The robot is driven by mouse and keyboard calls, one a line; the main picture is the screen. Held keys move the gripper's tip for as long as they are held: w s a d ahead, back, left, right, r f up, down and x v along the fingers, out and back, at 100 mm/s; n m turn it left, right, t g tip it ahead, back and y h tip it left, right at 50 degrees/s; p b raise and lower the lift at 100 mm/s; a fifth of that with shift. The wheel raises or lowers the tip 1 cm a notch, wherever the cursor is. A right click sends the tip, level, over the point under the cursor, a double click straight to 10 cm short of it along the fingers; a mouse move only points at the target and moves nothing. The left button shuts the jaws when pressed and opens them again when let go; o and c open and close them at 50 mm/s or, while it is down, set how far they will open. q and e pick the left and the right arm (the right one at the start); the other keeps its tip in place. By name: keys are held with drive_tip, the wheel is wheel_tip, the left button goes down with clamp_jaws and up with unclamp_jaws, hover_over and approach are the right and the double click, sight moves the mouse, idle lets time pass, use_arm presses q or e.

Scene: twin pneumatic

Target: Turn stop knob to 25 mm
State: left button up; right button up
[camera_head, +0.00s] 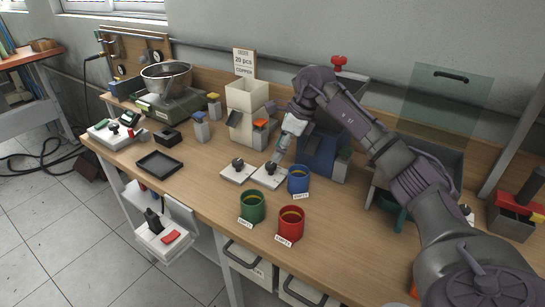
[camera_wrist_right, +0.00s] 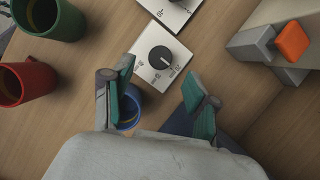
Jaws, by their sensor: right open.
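Two pale square plates with black dial knobs lie side by side on the bench; their labels are too small to read, so I cannot tell which is the stop knob. In the head view the right knob (camera_head: 270,167) is close to my right gripper (camera_head: 277,156), and the left knob (camera_head: 238,162) is farther left. In the right wrist view the nearer black knob (camera_wrist_right: 160,57) is just ahead, roughly between the spread fingertips of my open right gripper (camera_wrist_right: 158,75). No contact is visible. The other plate (camera_wrist_right: 171,9) is cut off at the top. My left gripper is out of view.
A blue cup (camera_head: 298,180) stands right beside the right plate, partly behind a finger in the wrist view. Green (camera_head: 252,208) and red (camera_head: 290,224) cups stand nearer the front edge. A black tray (camera_head: 160,163) lies left, with bare bench between it and the plates.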

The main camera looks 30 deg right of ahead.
sight(271, 164)
drive_tip(key=x, duration=0.4)
drive_tip(key=shift+f, duration=0.15)
drive_tip(key=shift+w+a+f, duration=0.1)
drive_tip(key=shift+w+f, duration=0.05)
drive_tip(key=shift+f, duration=0.3)
drive_tip(key=c, duration=0.5)
clamp_jaws()
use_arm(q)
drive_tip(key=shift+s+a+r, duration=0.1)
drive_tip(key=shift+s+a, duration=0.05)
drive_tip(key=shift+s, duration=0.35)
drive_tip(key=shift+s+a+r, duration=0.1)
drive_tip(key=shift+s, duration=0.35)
